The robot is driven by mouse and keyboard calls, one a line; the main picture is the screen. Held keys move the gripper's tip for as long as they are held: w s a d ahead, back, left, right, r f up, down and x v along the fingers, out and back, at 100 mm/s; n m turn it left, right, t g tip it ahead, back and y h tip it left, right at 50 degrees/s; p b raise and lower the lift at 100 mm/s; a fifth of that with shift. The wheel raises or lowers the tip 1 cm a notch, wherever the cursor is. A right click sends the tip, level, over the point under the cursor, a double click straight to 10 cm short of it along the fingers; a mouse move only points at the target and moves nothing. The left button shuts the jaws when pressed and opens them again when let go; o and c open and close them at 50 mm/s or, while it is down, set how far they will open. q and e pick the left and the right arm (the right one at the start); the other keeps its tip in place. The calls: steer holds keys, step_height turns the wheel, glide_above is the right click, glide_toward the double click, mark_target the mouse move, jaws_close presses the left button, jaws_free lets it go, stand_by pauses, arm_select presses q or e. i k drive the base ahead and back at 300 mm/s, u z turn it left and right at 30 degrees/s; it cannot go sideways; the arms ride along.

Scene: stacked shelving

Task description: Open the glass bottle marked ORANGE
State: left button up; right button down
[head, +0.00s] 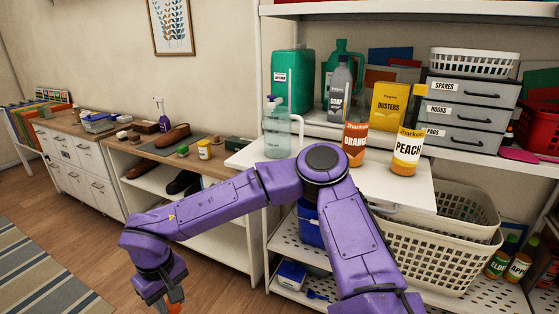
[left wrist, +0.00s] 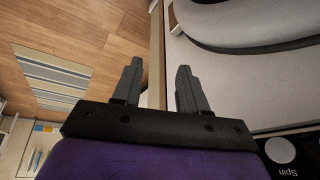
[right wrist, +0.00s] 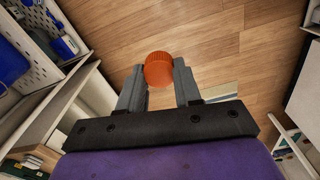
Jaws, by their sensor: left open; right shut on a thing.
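The ORANGE bottle (head: 355,143) stands upright on the white pull-out shelf in the head view, left of the PEACH bottle (head: 407,150). I can make out no cap on its top, though it is small in the picture. My right gripper (right wrist: 159,70) is shut on a ridged orange cap (right wrist: 158,75), held at the fingertips above the floor. In the head view this gripper (head: 172,299) hangs at the lower left, well away from the bottle. My left gripper (left wrist: 157,63) is open with nothing between its fingers; it is outside the head view.
A clear pump bottle (head: 277,130) stands at the left of the pull-out shelf (head: 255,155). Behind are a grey SOAP bottle (head: 340,88), a yellow DUSTERS box (head: 389,105) and drawers (head: 465,115). A beige basket (head: 430,250) is below. Open floor lies at the left.

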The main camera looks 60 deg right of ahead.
mark_target(356, 117)
steer(key=u, duration=0.15)
steer(key=i, duration=0.75)
steer(key=z, duration=1.8)
